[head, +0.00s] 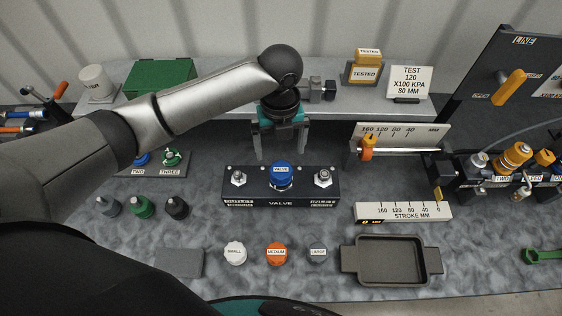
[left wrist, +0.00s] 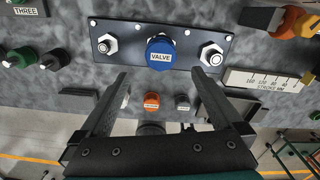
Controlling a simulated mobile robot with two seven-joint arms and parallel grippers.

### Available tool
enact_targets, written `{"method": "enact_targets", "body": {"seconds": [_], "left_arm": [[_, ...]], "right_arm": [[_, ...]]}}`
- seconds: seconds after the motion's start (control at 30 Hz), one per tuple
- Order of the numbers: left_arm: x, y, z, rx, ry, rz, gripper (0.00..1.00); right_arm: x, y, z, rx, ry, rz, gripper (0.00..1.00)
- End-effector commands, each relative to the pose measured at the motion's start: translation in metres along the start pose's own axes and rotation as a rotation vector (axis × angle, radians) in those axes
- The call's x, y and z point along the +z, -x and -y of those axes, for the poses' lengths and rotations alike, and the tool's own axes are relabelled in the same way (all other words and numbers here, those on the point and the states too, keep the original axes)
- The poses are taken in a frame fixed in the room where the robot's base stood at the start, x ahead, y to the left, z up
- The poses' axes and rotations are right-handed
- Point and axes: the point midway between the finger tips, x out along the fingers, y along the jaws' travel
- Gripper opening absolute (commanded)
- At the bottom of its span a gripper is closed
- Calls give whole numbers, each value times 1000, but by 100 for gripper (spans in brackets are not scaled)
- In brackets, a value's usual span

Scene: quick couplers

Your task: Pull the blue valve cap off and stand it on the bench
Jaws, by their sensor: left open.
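The blue valve cap (head: 281,175) sits on the middle port of the dark valve block (head: 281,200), between two bare metal fittings. The cap also shows in the left wrist view (left wrist: 160,53), with its VALVE label facing the camera. My left gripper (head: 283,155) is open and empty. Its fingers point down just behind and above the valve block in the head view. In the left wrist view the fingers (left wrist: 165,85) stand wide apart, with the cap beyond their tips and in line with the gap. Nothing is between the fingers. My right gripper is not in view.
White, orange and grey caps (head: 277,254) stand in front of the block. An empty dark tray (head: 390,262) is at front right. A stroke scale (head: 403,212) lies right of the block. Bare bench shows between the block and the front caps.

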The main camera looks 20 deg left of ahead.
Motion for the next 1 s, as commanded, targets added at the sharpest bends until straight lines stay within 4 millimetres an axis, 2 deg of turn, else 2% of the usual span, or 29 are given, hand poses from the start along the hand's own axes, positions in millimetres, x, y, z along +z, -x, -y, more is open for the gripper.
{"method": "enact_targets", "body": {"seconds": [0.03,0.2,0.5,0.7,0.93,1.0], "left_arm": [[-1,-12,0,2,3,-3,100],[-1,-46,0,1,2,-3,100],[0,-89,0,0,2,0,100],[0,-98,1,-1,1,1,100],[0,-98,1,-1,1,1,100],[0,-98,1,-1,1,1,93]], "right_arm": [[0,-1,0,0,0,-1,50],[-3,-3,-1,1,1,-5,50],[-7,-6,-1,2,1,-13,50],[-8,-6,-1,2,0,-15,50],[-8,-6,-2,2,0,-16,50],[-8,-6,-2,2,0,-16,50]]}}
